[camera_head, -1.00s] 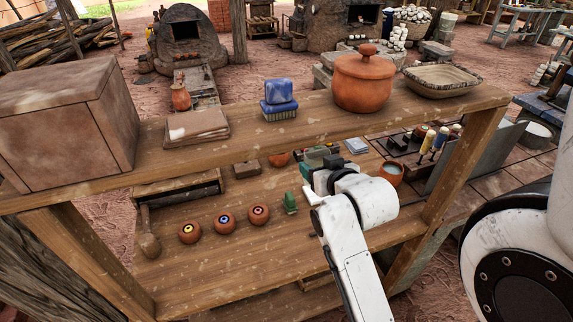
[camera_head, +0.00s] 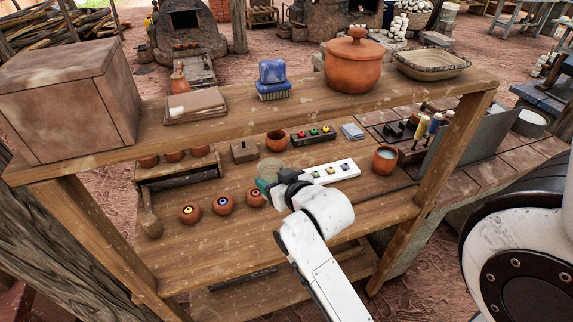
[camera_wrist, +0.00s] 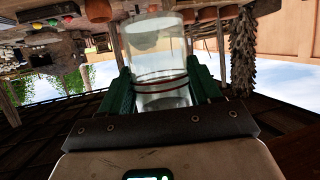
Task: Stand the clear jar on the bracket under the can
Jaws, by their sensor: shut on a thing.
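The clear jar (camera_wrist: 160,62) stands between my gripper's two green fingers in the wrist view, with thin dark red bands around it. My gripper (camera_wrist: 163,90) is shut on it. In the head view my gripper (camera_head: 264,186) is over the lower shelf, just behind the right-hand round clay pot. A pale see-through shape beside its fingers looks like the jar (camera_head: 270,168). I cannot make out a can or a bracket in either view.
The upper shelf (camera_head: 215,130) carries a lidded clay pot (camera_head: 352,65) and blue blocks (camera_head: 273,80). On the lower shelf are a white strip (camera_head: 333,172), a clay cup (camera_head: 385,160), a button box (camera_head: 313,136) and round clay pots (camera_head: 223,204).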

